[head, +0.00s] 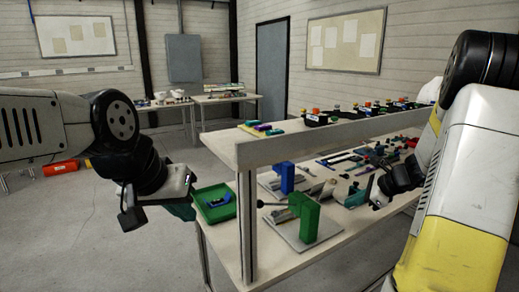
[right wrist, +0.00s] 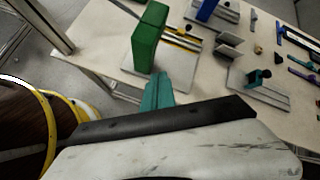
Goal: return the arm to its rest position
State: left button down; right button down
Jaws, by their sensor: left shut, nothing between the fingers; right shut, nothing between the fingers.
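My left gripper (head: 181,208) hangs in the air at the left of the workbench, close to a green tray (head: 214,212) in the head view. Its teal fingers are partly hidden by the wrist, and it holds nothing. My right gripper (head: 376,192) is over the right part of the bench in the head view, its fingertips hard to make out. In the right wrist view its teal fingers (right wrist: 157,90) are together and empty, appearing just below a green block fixture (right wrist: 150,38). I cannot tell whether they touch it.
The workbench (head: 290,257) carries the green fixture (head: 308,220), a blue fixture (head: 287,178) and several small tools. An upper shelf (head: 300,147) with a post stands above it. Another table (head: 228,98) is at the back. The floor (head: 90,235) at left is mostly clear.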

jog(key=s+a+r+n+g, duration=0.1)
jog(key=s+a+r+n, duration=0.6)
jog(key=a+r, duration=0.15)
jog(key=s+a+r+n+h, duration=0.2)
jog(key=s+a+r+n, duration=0.1)
jog(key=s+n, duration=0.5)
jog(key=s+a+r+n+h, duration=0.1)
jog(key=s+a+r+n, duration=0.2)
jog(key=s+n, duration=0.5)
jog(key=s+a, duration=0.1)
jog(key=s, duration=0.2)
jog(key=shift+s+r+h, duration=0.2)
jog(key=shift+h, duration=0.2)
